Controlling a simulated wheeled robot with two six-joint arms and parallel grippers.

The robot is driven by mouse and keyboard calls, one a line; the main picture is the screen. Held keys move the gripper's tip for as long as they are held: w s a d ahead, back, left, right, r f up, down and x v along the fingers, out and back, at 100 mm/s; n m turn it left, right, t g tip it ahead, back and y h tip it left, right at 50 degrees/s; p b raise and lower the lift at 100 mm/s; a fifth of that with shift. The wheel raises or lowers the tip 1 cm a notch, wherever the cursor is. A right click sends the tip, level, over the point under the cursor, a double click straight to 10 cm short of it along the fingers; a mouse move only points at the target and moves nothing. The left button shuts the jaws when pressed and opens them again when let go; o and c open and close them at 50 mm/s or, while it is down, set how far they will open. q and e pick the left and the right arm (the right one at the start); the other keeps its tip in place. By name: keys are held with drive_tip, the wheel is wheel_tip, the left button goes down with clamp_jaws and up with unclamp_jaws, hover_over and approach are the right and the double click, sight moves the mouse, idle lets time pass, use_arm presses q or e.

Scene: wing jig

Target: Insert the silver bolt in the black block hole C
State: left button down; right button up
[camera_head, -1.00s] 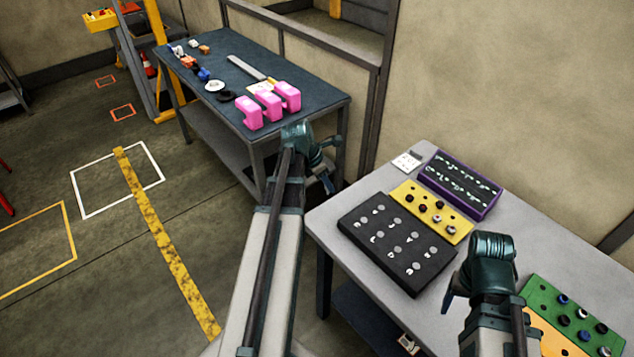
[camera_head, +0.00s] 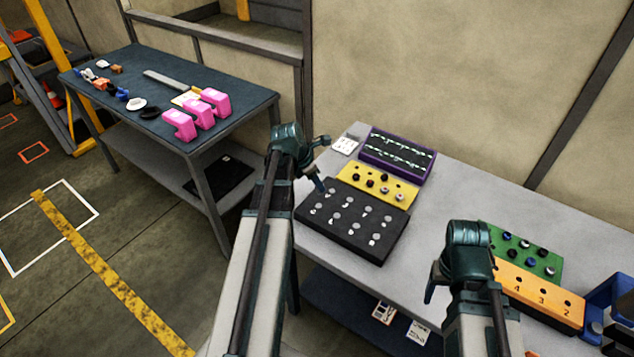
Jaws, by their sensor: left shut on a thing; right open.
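The black block (camera_head: 345,219) lies on the grey table, its top marked with two rows of round pale spots and small white letters. I cannot read which one is C. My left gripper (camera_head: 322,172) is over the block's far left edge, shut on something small. The held thing is hardly visible and I cannot make out its colour. My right gripper (camera_head: 432,284) is open and empty near the table's front edge, right of the block. A yellow block (camera_head: 348,172) behind the black one holds dark and silver bolt heads.
A purple tray (camera_head: 397,154) and a white card (camera_head: 345,144) lie behind the yellow block. Green (camera_head: 525,263) and orange (camera_head: 537,297) blocks and a blue bin (camera_head: 607,300) are at the right. A dark table (camera_head: 215,107) with pink parts (camera_head: 213,104) stands at the left.

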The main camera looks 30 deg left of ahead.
use_arm(q)
drive_tip(key=b, duration=0.5)
hover_over(321, 205)
drive_tip(key=s, duration=0.1)
drive_tip(key=shift+s+a+f, duration=0.1)
drive_tip(key=shift+a+f, duration=0.1)
drive_tip(key=shift+f, duration=1.2)
drive_tip(key=shift+s+a+f, duration=0.1)
drive_tip(key=shift+a+f, duration=0.05)
drive_tip(key=shift+f, duration=1.2)
use_arm(e)
drive_tip(key=shift+f, duration=2.7)
drive_tip(key=shift+f, duration=0.1)
use_arm(q)
drive_tip(key=shift+f+b, duration=1.1)
drive_tip(key=shift+f, duration=0.1)
use_arm(e)
drive_tip(key=shift+f, duration=1.1)
use_arm(q)
drive_tip(key=c, duration=0.5)
unclamp_jaws()
drive_tip(key=shift+c, duration=0.2)
drive_tip(key=shift+r, duration=0.1)
use_arm(e)
drive_tip(key=shift+r, duration=0.1)
